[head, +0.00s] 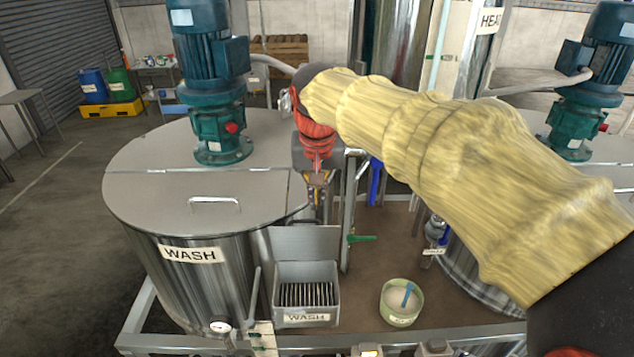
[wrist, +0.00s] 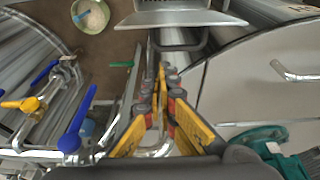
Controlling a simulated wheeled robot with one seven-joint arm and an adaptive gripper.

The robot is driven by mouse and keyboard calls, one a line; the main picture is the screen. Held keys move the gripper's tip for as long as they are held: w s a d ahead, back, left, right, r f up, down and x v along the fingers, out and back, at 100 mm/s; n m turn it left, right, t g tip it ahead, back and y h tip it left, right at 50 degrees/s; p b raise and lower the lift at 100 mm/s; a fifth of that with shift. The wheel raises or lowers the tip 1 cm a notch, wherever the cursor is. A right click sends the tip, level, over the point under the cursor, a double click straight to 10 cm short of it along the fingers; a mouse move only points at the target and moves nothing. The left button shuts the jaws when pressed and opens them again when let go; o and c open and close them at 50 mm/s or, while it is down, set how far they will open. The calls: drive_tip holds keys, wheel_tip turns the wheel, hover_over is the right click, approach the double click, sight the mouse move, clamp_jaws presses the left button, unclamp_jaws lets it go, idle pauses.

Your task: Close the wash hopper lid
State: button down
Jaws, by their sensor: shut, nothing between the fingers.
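The wash hopper (head: 306,312) is a small grey box with a WASH label and a dark slatted grate inside, at the front right of the wash tank. Its lid (head: 304,243) is open, a flat grey plate standing up at the back of the hopper. In the wrist view the lid (wrist: 180,19) is at the top, beyond my fingertips. My gripper (head: 318,212) points down just behind and above the lid's top edge. In the wrist view its yellow fingers (wrist: 162,78) are together and empty. They look apart from the lid, though the exact gap is unclear.
The wash tank (head: 165,210) with a teal motor (head: 215,90) stands left of my gripper. A green-handled valve (head: 361,238) and pipes are close on the right. A bowl of white material (head: 401,305) with a blue scoop sits right of the hopper.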

drive_tip(key=x, duration=0.3)
drive_tip(key=shift+f, duration=0.1)
idle(0.4)
drive_tip(key=shift+b, duration=0.35)
